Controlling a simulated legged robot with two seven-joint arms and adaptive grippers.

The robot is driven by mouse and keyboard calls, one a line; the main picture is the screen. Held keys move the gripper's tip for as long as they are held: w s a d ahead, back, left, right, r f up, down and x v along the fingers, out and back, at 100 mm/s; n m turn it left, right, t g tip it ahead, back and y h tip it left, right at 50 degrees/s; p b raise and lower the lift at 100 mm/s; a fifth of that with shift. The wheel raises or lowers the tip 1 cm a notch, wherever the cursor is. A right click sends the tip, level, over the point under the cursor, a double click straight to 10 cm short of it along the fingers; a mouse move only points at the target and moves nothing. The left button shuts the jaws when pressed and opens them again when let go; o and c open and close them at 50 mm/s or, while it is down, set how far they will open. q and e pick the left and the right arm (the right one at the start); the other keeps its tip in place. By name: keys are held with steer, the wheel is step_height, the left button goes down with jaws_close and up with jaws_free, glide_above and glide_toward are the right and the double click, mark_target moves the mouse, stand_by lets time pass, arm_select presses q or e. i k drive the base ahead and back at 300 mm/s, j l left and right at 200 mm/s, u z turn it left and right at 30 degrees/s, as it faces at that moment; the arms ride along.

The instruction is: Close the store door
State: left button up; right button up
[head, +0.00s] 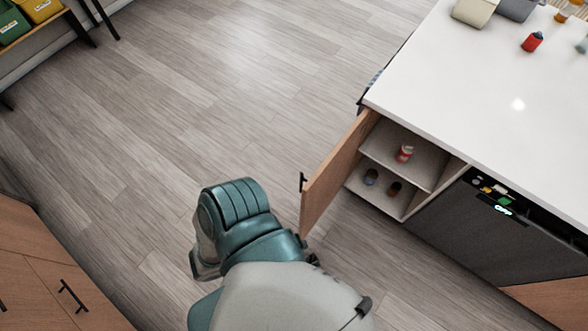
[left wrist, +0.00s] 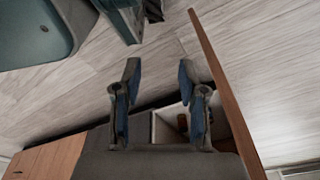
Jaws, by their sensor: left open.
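The store door (head: 335,177) is a wooden panel with a dark handle (head: 303,182). It stands swung open from the island cabinet (head: 410,150), whose shelves show. In the left wrist view the door (left wrist: 222,85) is a tilted brown panel to the right of my left gripper (left wrist: 158,72). That gripper is open, with nothing between its fingers and a visible gap to the door. In the head view my teal and grey arm reaches up from the bottom, left of the door, and the gripper cannot be made out. My right gripper is not in view.
Wooden drawers (head: 50,270) stand at lower left. The floor left of the door is clear.

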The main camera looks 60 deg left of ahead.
mark_target(322, 187)
steer(key=k+j, duration=0.1)
steer(key=j, duration=0.3)
steer(key=k+j+z, duration=0.1)
steer(key=j, duration=0.25)
steer(key=k+j, duration=0.15)
steer(key=j, duration=0.25)
steer(key=k+j+z, duration=0.1)
steer(key=j, duration=0.25)
steer(key=k+j, duration=0.15)
steer(key=j, duration=0.25)
steer(key=k+j, duration=0.15)
steer(key=j, duration=0.2)
steer(key=z, duration=0.05)
